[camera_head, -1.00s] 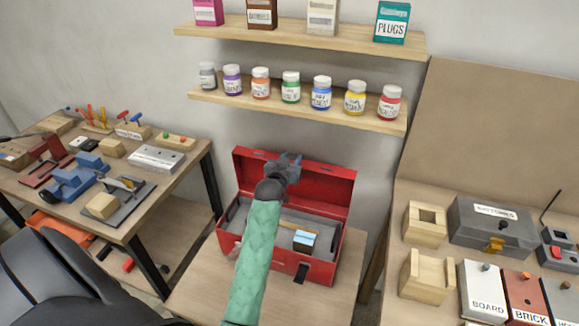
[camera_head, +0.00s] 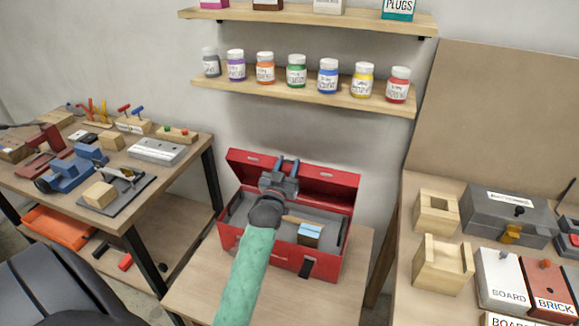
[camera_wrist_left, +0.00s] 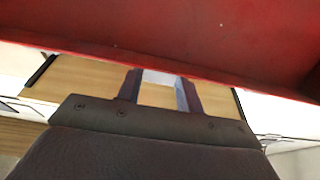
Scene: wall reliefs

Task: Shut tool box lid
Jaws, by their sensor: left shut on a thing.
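The red tool box (camera_head: 290,256) stands on a small wooden table, with its lid (camera_head: 334,190) raised at the back and its inside showing. A wooden-handled tool and a small block with a light blue top (camera_head: 310,232) lie inside. My left gripper (camera_head: 284,166) is at the lid's upper middle, its arm reaching over the box and hiding part of the inside. In the left wrist view the red lid (camera_wrist_left: 200,30) crosses the top, at the tips of the fingers (camera_wrist_left: 160,84). The left gripper is shut on the lid; the exact contact is hard to see. My right gripper is not in view.
A shelf (camera_head: 300,98) with several jars hangs above the box. A workbench with tools (camera_head: 150,180) stands at left. A bench at right holds a grey case (camera_head: 505,212) and wooden blocks (camera_head: 440,262). Bare tabletop (camera_head: 215,290) shows around the box.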

